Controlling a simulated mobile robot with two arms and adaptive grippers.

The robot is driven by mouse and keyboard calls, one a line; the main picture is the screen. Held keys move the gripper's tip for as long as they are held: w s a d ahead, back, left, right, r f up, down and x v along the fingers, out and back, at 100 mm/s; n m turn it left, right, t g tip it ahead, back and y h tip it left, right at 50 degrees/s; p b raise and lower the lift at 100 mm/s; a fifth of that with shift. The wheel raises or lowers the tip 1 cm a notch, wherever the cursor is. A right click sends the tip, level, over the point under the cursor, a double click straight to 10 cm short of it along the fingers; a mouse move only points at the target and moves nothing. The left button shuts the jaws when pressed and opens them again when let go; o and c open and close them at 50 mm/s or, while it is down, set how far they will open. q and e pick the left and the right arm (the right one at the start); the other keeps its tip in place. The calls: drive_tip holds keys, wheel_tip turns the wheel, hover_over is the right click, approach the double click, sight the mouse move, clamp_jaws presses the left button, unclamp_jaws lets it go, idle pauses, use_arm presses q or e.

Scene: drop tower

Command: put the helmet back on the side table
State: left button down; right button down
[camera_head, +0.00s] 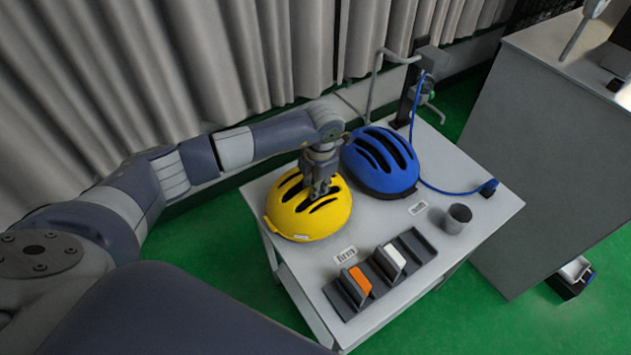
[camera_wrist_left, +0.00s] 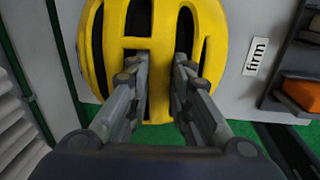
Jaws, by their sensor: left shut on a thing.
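A yellow helmet (camera_head: 309,219) is at the left rear part of the side table (camera_head: 404,218), beside a printed label. My left gripper (camera_head: 319,190) is over its top, shut on it, with the fingers in its vents. In the left wrist view the yellow helmet (camera_wrist_left: 160,22) fills the top, and the left gripper's fingers (camera_wrist_left: 160,88) grip a yellow rib between dark slots. A blue helmet (camera_head: 380,162) sits just right of the yellow one on the same table. Whether the yellow helmet touches the tabletop is hard to tell. My right gripper is not in view.
A dark rack (camera_head: 418,245) with orange and white blocks stands at the table's front. A grey cup (camera_head: 457,218) is at the right. A clamp stand with a blue cable (camera_head: 447,189) is at the back. A grey cabinet (camera_head: 545,150) stands to the right, curtains behind.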

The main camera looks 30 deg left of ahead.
use_arm(q)
drive_tip(key=shift+f, duration=0.1)
drive_tip(key=shift+f, duration=0.15)
drive_tip(key=c, duration=1.4)
unclamp_jaws()
drive_tip(key=shift+c, duration=0.2)
